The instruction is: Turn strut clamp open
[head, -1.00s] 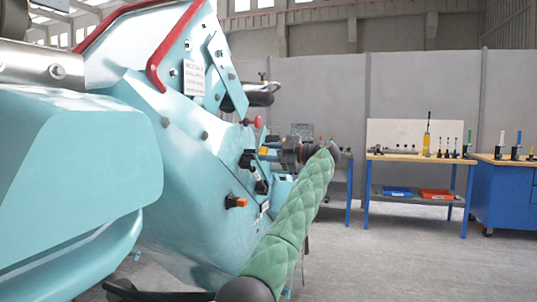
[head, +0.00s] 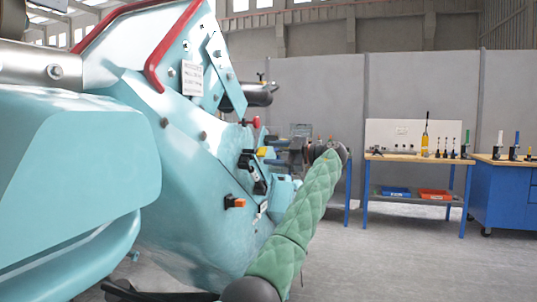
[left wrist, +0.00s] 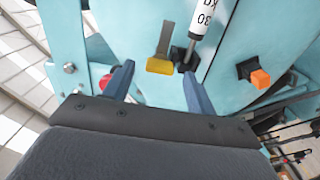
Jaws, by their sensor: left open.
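A flat grey lever with a yellow end tab (left wrist: 160,66), which looks like the strut clamp, sits on the teal machine panel. It lies beside a white strut (left wrist: 204,18) with black print and a dark lower end. The yellow tab also shows in the head view (head: 265,151). My left gripper (left wrist: 157,82) is open and empty. Its two blue fingers point at the panel, with the yellow tab showing between them, nearer the left finger in the wrist view. In the head view my left gripper (head: 279,148) is small, close to the panel. My right gripper is not in view.
An orange knob on a black base (left wrist: 260,78) is right of the fingers in the wrist view. A red knob (left wrist: 106,82) is beside the left finger. The teal machine (head: 180,180) fills the left. A workbench (head: 420,158) stands behind; the floor at right is clear.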

